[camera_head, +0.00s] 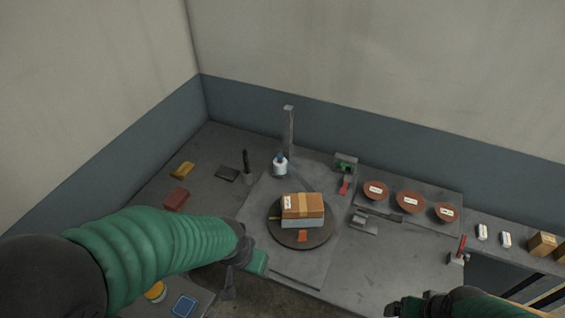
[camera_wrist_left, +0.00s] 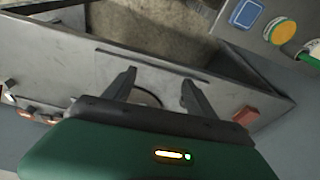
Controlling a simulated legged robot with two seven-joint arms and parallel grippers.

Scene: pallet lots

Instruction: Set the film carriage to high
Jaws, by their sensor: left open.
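A grey upright mast (camera_head: 289,130) stands at the back of the wrapping station. A white roll with a blue top (camera_head: 280,166), which looks like the film carriage, sits low beside the mast. A boxed load (camera_head: 303,207) in brown and pale layers rests on the dark round turntable (camera_head: 295,238) in front of it. My left gripper (camera_head: 231,282) is in front and left of the turntable, well short of the carriage. In the left wrist view, my left gripper (camera_wrist_left: 157,92) is open with nothing between its fingers. My right gripper (camera_head: 408,306) shows partly at the bottom edge; its jaws are unclear.
Three reddish-brown discs (camera_head: 410,201) with labels lie on a plate to the right. A green device with a red lever (camera_head: 345,175) stands right of the mast. A red-handled clamp (camera_head: 459,251) is farther right. Yellow (camera_head: 183,170) and red (camera_head: 176,199) blocks lie left.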

